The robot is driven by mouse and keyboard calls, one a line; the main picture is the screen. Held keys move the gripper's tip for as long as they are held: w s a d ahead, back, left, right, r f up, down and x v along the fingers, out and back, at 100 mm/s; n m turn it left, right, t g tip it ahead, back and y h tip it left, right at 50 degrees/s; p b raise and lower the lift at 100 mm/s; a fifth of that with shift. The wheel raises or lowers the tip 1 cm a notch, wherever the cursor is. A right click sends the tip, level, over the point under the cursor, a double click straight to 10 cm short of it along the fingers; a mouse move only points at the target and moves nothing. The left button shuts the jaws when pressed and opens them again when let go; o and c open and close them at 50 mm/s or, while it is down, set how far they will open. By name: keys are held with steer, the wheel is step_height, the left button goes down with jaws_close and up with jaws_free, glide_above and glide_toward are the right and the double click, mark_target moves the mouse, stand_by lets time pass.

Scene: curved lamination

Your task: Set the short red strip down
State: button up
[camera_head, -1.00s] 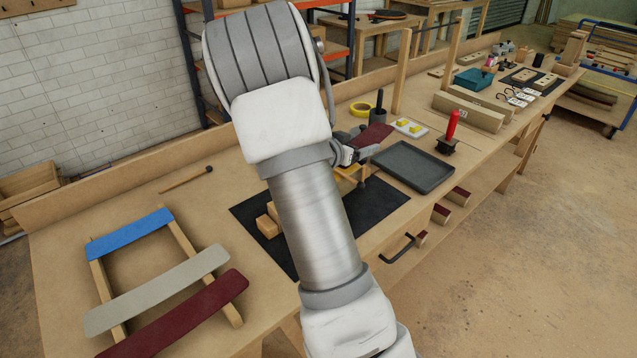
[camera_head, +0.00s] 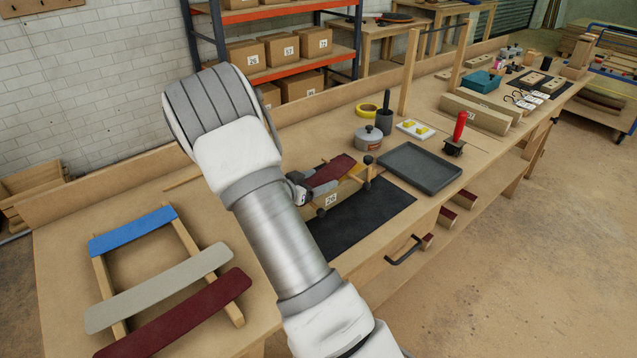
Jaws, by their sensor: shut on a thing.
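The short red strip (camera_head: 333,169) is dark red. It is tilted in the picture, over or against a wooden block marked 26 (camera_head: 338,197) on the black mat (camera_head: 385,204). I cannot tell whether strip and block touch. My gripper (camera_head: 308,183) is shut on the near left end of the strip. My arm hides part of the gripper and the mat's left side.
A grey tray (camera_head: 420,167) lies right of the block, with a grey tin (camera_head: 368,138) behind. Blue (camera_head: 133,231), cream (camera_head: 160,288) and long dark red (camera_head: 180,315) strips lie across wooden rails at left. Clamp-like wooden bars with dark knobs (camera_head: 368,160) stand by the block.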

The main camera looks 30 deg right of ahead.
steer(key=shift+f, duration=0.25)
steer(key=shift+f, duration=0.1)
steer(key=shift+f, duration=0.15)
steer(key=o, duration=1.4)
